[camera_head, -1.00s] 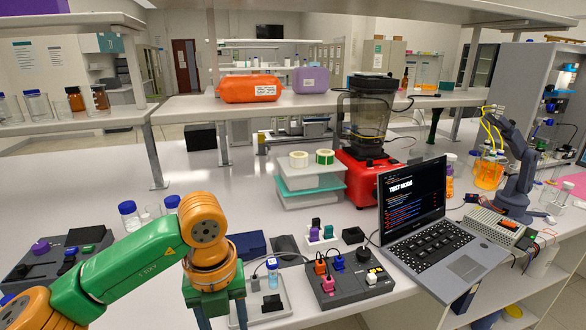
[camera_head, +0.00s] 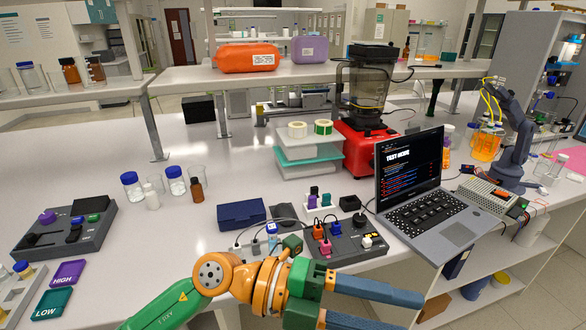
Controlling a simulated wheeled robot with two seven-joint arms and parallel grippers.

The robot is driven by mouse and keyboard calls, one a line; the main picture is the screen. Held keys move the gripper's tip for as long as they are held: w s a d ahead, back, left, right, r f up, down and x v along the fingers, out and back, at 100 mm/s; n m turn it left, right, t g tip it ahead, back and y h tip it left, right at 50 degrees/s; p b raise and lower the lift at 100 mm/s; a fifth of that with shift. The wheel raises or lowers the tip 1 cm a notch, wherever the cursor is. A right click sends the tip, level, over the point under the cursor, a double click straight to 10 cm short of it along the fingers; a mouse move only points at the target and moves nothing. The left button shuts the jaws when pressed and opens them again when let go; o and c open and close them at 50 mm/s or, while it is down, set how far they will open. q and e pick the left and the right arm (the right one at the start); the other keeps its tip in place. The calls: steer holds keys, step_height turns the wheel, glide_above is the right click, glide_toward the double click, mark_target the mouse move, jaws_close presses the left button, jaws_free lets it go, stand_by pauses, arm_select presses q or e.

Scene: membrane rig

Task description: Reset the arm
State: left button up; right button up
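A small dark blue-grey robot arm (camera_head: 516,140) stands at the right end of the bench, beside a flask of orange liquid (camera_head: 486,143). A dark box with coloured plugs (camera_head: 345,246) sits in front of the open laptop (camera_head: 415,185), whose screen reads what looks like "TEST MODE". A second dark control box (camera_head: 62,228) with purple, blue and green parts is at the left. My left gripper (camera_head: 412,313) is at the bottom, nearer than the plug box. Its two blue-grey fingers point right, apart, with nothing visible between them. My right gripper is out of view.
Blue-capped jars (camera_head: 175,180) and a brown bottle (camera_head: 197,190) stand mid-left. A red blender (camera_head: 366,145) and stacked boxes (camera_head: 308,160) stand behind. HIGH (camera_head: 67,273) and LOW (camera_head: 52,303) trays lie front left. The bench between the left box and the jars is clear.

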arm_select(q)
steer(key=w+a+r+n+t+h, duration=0.2)
steer(key=w+a+r+n+t, duration=0.25)
steer(key=n+t, duration=0.4)
steer(key=w+a+r+n+t+h, duration=0.25)
steer(key=w+n+t, duration=0.35)
steer(key=n+t, duration=0.3)
steer(key=w+a+f+n+t+y, duration=0.2)
steer(key=a+f+n+y, duration=0.6)
steer(key=f+y, duration=0.15)
steer(key=w+a+f+n+t+y, duration=0.1)
steer(key=w+a+f+n+y, duration=0.2)
steer(key=a+f+n+y, duration=0.6)
steer(key=s+a+f+g+y, duration=0.35)
steer(key=s+f+g, duration=0.95)
steer(key=s+f, duration=0.75)
steer(key=s+f+g, duration=0.1)
steer(key=s+f, duration=0.2)
steer(key=f, duration=1.2)
steer(key=s+a+f+g, duration=0.1)
steer(key=s+a+f, duration=0.1)
steer(key=s+f, duration=0.8)
steer(key=shift+s+a+f+m+h, duration=0.25)
steer(key=shift+s+m+h, duration=0.1)
steer(key=shift+s, duration=0.85)
